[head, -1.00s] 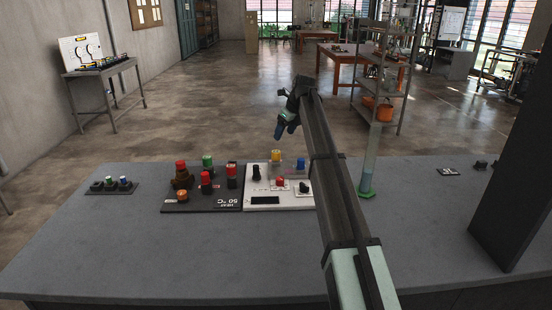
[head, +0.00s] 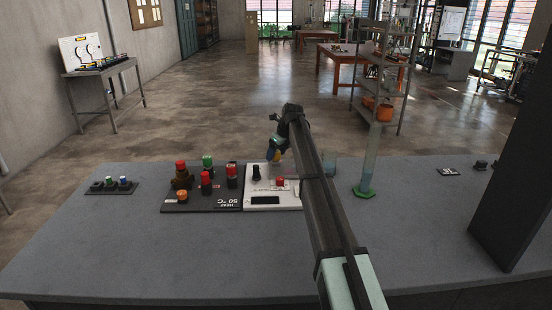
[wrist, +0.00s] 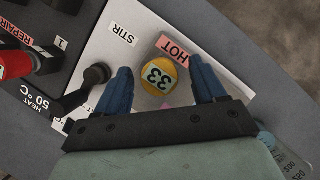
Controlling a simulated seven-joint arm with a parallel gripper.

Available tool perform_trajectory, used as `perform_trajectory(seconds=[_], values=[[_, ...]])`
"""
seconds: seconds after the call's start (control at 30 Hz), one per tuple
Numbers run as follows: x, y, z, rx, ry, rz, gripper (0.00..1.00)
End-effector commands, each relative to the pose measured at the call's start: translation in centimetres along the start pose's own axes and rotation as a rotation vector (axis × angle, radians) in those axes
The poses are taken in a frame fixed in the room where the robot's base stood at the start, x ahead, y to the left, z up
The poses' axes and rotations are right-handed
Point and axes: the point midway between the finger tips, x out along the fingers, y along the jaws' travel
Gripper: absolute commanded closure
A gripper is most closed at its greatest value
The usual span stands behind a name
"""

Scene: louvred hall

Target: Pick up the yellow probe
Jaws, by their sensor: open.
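The yellow probe (wrist: 152,85) stands on the white panel, its round top labelled 33, beside a pink HOT label. In the head view it (head: 277,157) is mostly hidden by my gripper. My gripper (wrist: 160,70) is open, with one blue finger on each side of the probe's top in the wrist view and a gap on both sides. In the head view my gripper (head: 274,150) is over the back of the white panel (head: 258,201). I cannot tell how far above the probe the fingertips are.
A black STIR knob (wrist: 97,74) stands just left of my left finger. A dark panel (head: 205,203) with several red, green and orange pieces adjoins on the left. A tall clear cylinder (head: 370,160) stands to the right. The front of the grey table (head: 150,260) is clear.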

Motion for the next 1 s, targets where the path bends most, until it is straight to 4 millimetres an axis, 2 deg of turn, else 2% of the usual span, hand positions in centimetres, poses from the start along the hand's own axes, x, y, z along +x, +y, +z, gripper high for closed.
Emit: perform_trajectory(seconds=[0.1,0.33,0.9,1.0], values=[[1.15,-0.01,-0.01,0.0,0.001,0.0,0.3],[1.25,-0.02,-0.01,0.0,0.0,0.0,0.3],[1.21,-0.03,-0.02,0.0,0.0,0.0,0.85],[1.2,-0.03,0.0,0.0,0.0,0.0,0.91]])
